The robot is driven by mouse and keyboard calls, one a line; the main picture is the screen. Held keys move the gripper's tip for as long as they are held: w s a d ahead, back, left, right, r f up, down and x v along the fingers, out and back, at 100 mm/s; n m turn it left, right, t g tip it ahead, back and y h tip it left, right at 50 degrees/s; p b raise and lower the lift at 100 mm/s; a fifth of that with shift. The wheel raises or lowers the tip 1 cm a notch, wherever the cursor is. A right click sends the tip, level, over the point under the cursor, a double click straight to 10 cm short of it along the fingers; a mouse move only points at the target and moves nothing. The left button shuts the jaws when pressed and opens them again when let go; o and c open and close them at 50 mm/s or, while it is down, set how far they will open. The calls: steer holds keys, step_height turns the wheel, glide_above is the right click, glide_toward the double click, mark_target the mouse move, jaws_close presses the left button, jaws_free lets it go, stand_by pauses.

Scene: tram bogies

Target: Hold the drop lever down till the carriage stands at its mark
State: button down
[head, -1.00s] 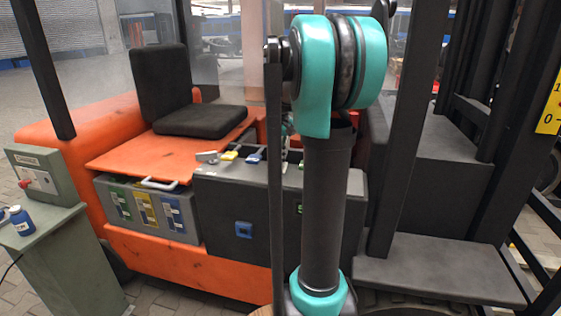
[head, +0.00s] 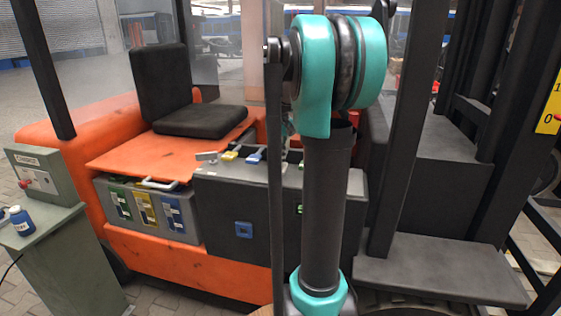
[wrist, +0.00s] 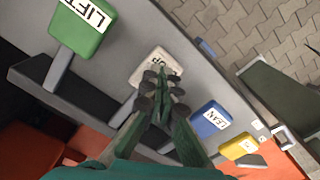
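In the wrist view my gripper (wrist: 158,92) has its fingertips together, at the near edge of a cream lever paddle (wrist: 154,68). The fingers cover part of the paddle's label; whether they press on it I cannot tell. The green LIFT lever (wrist: 84,27) stands to its left, the blue LEAN lever (wrist: 210,119) to its right. In the head view a yellow scale (head: 551,100) with 1 and 0 is at the right edge, cut off by the frame. A small red mark (head: 558,117) shows beside the 0. My arm hides my gripper in the head view.
A yellow lever (wrist: 239,146) stands beyond the blue one. The orange truck body (head: 150,155) carries a black seat (head: 200,121). Dark mast uprights (head: 400,130) stand right of my arm. A green-grey cabinet (head: 60,250) with a blue bottle (head: 21,222) is at left.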

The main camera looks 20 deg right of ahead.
stand_by(0.3)
steer(key=shift+r, duration=3.5)
